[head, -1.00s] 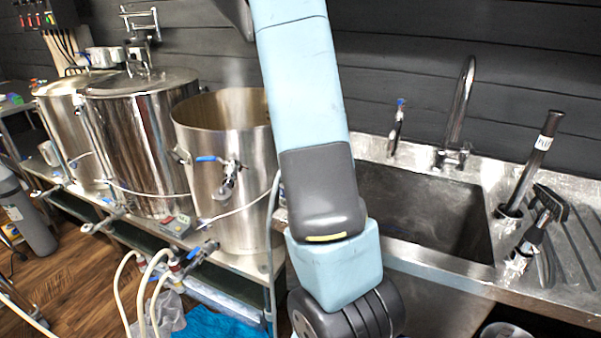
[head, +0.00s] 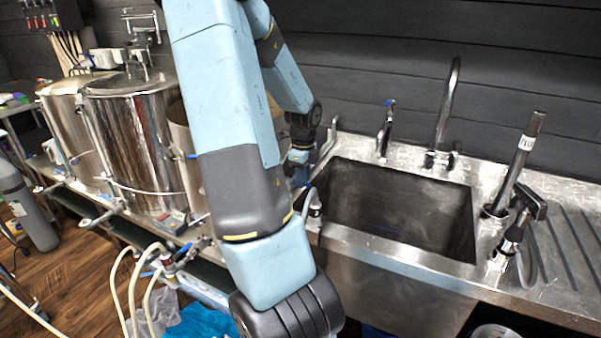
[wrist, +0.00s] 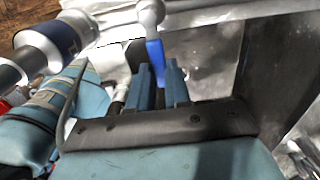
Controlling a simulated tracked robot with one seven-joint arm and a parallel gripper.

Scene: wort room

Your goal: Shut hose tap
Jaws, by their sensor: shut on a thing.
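In the wrist view a blue tap lever (wrist: 155,52) hangs from a rounded pale metal end. My gripper (wrist: 161,80) has its two blue fingers shut on this lever, one on each side. In the head view my gripper (head: 300,172) is low by the left end of the sink, partly hidden behind my own arm. The tap's body and the lever's angle cannot be made out there. A pale curved hose (head: 309,200) shows just below the gripper.
A steel sink (head: 400,215) lies right of the gripper, with a blue-topped tap (head: 385,130) and tall faucet (head: 442,115) behind it. Steel kettles (head: 130,140) stand left. A black-handled tool (head: 517,165) and a brush (head: 520,222) stand at the sink's right.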

